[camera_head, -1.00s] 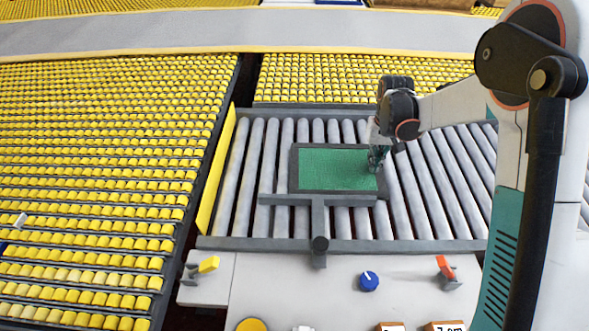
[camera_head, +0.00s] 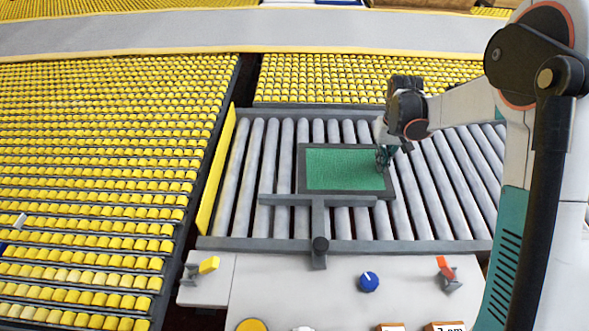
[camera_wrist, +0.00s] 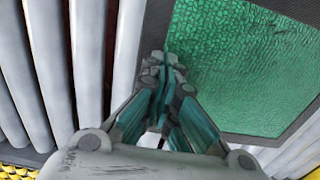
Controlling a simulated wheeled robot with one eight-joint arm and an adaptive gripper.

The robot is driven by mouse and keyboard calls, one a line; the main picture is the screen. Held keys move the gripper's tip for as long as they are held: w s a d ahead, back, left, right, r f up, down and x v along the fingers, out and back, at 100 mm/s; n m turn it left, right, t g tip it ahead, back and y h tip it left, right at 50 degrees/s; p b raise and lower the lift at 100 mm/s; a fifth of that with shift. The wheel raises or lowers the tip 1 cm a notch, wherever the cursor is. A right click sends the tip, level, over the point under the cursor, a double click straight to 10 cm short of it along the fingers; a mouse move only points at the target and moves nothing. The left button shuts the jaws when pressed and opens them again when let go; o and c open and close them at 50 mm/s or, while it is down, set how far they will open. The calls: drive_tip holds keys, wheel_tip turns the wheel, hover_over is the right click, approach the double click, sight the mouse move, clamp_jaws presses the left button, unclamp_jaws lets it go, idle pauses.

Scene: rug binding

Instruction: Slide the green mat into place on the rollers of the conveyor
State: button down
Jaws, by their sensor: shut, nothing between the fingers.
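The green mat (camera_head: 344,170), with a dark grey border, lies flat on the grey rollers (camera_head: 258,180) of the conveyor. Its front edge is beside a dark grey T-shaped bar (camera_head: 318,201); I cannot tell if they touch. My gripper (camera_head: 382,162) is shut and empty, low over the mat's right end. In the wrist view my gripper (camera_wrist: 168,65) has its fingers together by the border of the green mat (camera_wrist: 240,60). Whether the fingertips press on the mat is hard to tell.
A yellow strip (camera_head: 215,170) stands along the conveyor's left side. In front is a pale panel with a blue knob (camera_head: 368,281), a yellow lever (camera_head: 208,265) and an orange lever (camera_head: 444,267). Bare rollers lie left and right of the mat.

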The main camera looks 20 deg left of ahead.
drive_tip(key=shift+r, duration=0.15)
drive_tip(key=shift+r+p, duration=2.05)
drive_tip(key=shift+r, duration=1.35)
drive_tip(key=shift+s, duration=0.1)
